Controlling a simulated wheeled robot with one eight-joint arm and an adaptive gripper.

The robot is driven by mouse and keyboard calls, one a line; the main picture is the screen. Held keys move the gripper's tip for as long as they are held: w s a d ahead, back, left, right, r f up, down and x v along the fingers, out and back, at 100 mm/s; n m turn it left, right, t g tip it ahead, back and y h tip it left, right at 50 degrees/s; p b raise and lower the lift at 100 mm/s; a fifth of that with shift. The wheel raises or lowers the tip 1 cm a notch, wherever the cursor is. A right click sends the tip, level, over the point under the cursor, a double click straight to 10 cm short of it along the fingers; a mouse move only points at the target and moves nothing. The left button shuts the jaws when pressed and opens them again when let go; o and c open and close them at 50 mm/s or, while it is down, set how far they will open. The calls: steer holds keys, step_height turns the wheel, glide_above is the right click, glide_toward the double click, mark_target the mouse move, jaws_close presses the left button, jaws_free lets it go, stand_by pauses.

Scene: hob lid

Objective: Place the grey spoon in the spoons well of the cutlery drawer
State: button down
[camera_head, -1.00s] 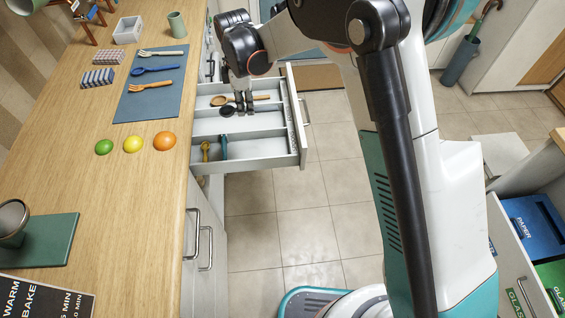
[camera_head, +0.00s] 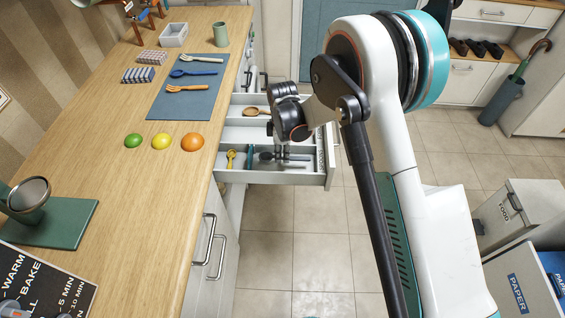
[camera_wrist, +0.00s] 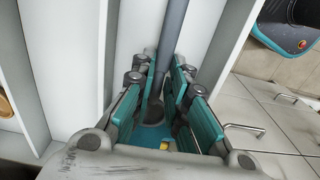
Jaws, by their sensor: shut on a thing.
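My gripper (camera_head: 283,152) is over the front part of the open cutlery drawer (camera_head: 272,178), shut on the grey spoon (camera_head: 266,156). The spoon's dark bowl points left in the head view. In the wrist view its grey handle (camera_wrist: 173,30) runs up from between the finger pads. The spoon appears over the front well, beside a teal-handled utensil (camera_head: 250,157) and a yellow one (camera_head: 231,158). I cannot tell how high it is. A wooden spoon (camera_head: 254,111) lies in the back well. The middle well (camera_head: 243,134) looks empty where visible; my arm hides part of the drawer.
White dividers separate the wells. The counter (camera_head: 120,190) at left holds a blue mat (camera_head: 184,108) with utensils, and a green, a yellow and an orange fruit (camera_head: 192,142). Floor is open in front of the drawer. Bins (camera_head: 520,225) stand at right.

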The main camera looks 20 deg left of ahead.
mark_target(283, 167)
step_height(283, 167, down, 4)
steer(key=shift+f+b, duration=0.2)
steer(key=shift+b, duration=0.35)
steer(key=shift+r, duration=0.1)
steer(key=c, duration=1.6)
jaws_free()
step_height(283, 167, up, 12)
steer(key=p, duration=0.3)
